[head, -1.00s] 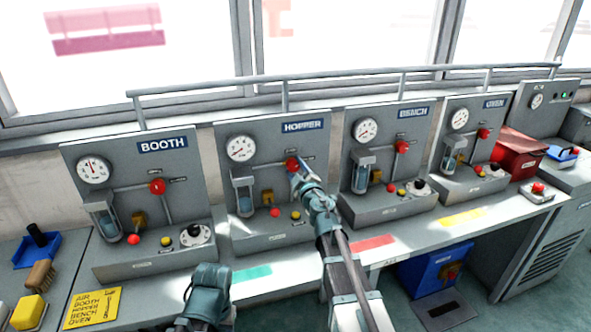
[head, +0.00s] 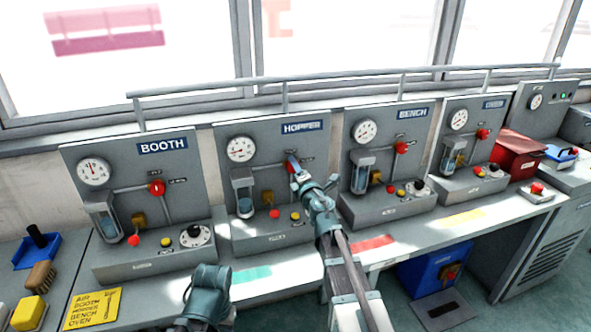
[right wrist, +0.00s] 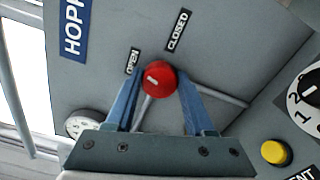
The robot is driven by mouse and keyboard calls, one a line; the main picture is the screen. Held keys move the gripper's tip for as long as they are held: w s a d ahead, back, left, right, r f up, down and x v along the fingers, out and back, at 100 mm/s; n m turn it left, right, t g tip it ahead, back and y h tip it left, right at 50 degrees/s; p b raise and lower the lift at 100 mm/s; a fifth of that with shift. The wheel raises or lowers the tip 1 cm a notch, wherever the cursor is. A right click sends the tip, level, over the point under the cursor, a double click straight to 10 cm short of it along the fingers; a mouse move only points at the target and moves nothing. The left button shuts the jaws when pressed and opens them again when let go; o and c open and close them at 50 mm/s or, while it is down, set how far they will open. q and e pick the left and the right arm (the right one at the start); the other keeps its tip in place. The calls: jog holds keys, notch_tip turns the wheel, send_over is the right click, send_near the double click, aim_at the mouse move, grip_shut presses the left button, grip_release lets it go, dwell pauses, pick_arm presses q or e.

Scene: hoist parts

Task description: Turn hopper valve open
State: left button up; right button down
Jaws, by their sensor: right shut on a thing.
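The HOPPER panel (head: 262,222) stands second from the left in the head view. Its red valve knob (right wrist: 158,80) is between the two blue fingers of my right gripper (right wrist: 157,92), which is shut on it. The knob's white mark sits on its left half, slanting up toward the OPEN label (right wrist: 132,61). The CLOSED label (right wrist: 178,30) is above and to the right. In the head view my right gripper (head: 294,166) covers most of the knob. A teal part of my left arm shows at the bottom; its fingers are not visible.
The BOOTH panel (head: 135,165) is to the left, and the BENCH panel (head: 400,150) is close on the right. A yellow button (right wrist: 275,152) and a dial are near the gripper. A rail (head: 350,78) runs above the panels.

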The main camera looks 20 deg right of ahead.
jog(key=shift+s+a+n, duration=0.1)
jog(key=shift+n, duration=1.6)
jog(key=shift+c, duration=1.3)
grip_release()
